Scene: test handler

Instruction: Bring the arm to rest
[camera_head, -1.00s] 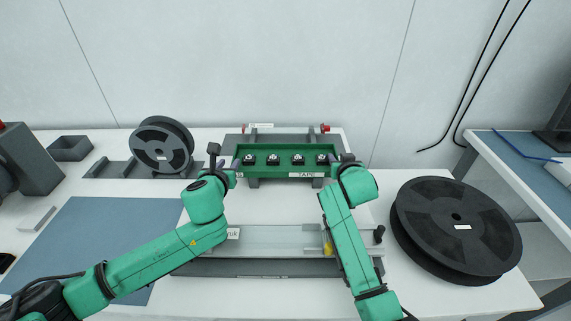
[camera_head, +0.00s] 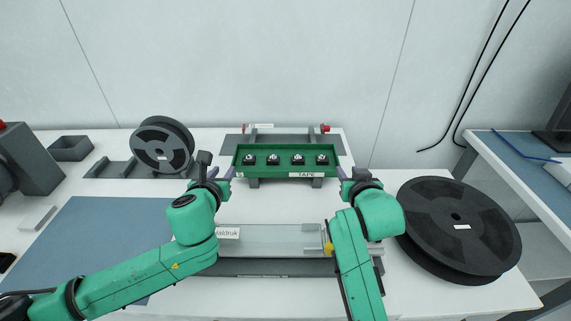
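My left gripper (camera_head: 222,174) is just off the left end of the green tray (camera_head: 286,176). My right gripper (camera_head: 344,175) is just off the tray's right end. Both green arms reach forward from the bottom of the view. The tray stands on grey supports and carries several small black parts (camera_head: 273,159) in a row, with a "TAPE" label on its front. Small purple-grey finger parts show at each gripper, but the wrists hide most of the fingers. I see nothing held in either gripper.
A large black reel (camera_head: 460,222) lies right of my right arm. A smaller reel (camera_head: 162,146) stands at the back left. A blue mat (camera_head: 90,235) lies at the left. A grey rail fixture (camera_head: 270,240) lies between my forearms. A grey bin (camera_head: 70,148) is at the far left.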

